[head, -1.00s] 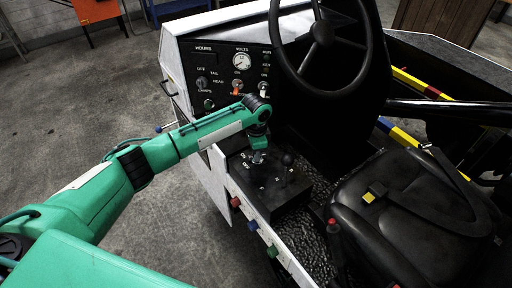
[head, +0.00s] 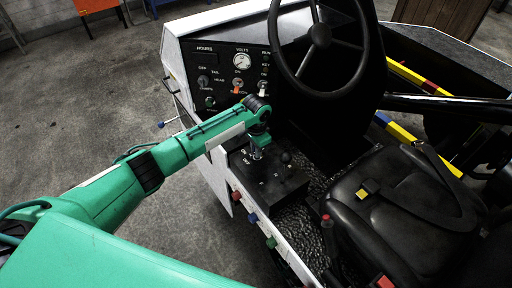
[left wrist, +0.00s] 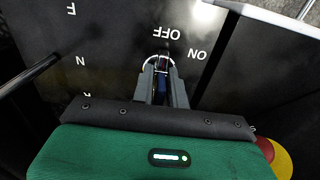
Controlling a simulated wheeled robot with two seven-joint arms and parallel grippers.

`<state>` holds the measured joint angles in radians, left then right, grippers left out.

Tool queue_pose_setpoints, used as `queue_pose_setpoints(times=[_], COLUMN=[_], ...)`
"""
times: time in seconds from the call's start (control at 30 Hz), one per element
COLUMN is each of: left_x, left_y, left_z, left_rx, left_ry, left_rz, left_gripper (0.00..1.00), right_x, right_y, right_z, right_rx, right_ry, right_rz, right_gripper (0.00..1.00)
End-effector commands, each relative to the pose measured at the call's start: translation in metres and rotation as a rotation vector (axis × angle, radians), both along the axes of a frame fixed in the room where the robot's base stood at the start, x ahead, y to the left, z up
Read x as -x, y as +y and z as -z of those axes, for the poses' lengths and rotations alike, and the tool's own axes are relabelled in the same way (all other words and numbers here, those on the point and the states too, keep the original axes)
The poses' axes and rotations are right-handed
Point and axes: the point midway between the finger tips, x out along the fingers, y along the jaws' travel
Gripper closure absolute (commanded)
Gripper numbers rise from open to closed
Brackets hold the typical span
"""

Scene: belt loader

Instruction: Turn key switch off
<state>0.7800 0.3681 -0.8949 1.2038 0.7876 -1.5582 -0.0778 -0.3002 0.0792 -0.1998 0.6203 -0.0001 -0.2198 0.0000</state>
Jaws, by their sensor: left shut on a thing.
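The key switch (left wrist: 160,61) is on the top of the black console box, by the white ON and OFF marks; a silvery ring shows around it in the left wrist view. My left gripper (left wrist: 164,84) is shut there, with a dark blue piece, seemingly the key, between its fingers. In the head view my left gripper (head: 257,153) points down onto the console box (head: 277,192) beside the ON and OFF marks. The fingers hide most of the key, and I cannot tell which mark it points to. My right gripper is not in view.
A black-knobbed lever (head: 286,158) rises from the box close to the gripper. The dashboard (head: 222,75) with gauge and switches and the steering wheel (head: 319,37) stand beyond. The black seat (head: 400,205) is at right. Open floor (head: 80,100) lies at left.

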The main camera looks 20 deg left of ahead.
Motion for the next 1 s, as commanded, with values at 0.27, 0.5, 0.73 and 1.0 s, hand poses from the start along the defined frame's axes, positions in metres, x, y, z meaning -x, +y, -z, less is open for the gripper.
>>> queue_pose_setpoints(times=[0.27,0.5,0.73,1.0], left_x=[-0.001,-0.0012,-0.0007,-0.0007], left_y=[-0.0003,-0.0003,-0.0002,-0.0001], left_z=[-0.0013,-0.0014,-0.001,-0.0034], left_rx=[0.002,0.002,0.002,0.001], left_ry=[-0.003,-0.004,-0.002,-0.002], left_rz=[-0.015,-0.015,-0.014,-0.013], left_gripper=[1.0,1.0,0.63,0.63], right_x=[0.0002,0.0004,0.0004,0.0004], right_y=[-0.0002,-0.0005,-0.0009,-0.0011], right_z=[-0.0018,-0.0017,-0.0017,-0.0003], right_rx=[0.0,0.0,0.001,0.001], right_ry=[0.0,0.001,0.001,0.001], right_rz=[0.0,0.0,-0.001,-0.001], right_gripper=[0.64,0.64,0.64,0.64])
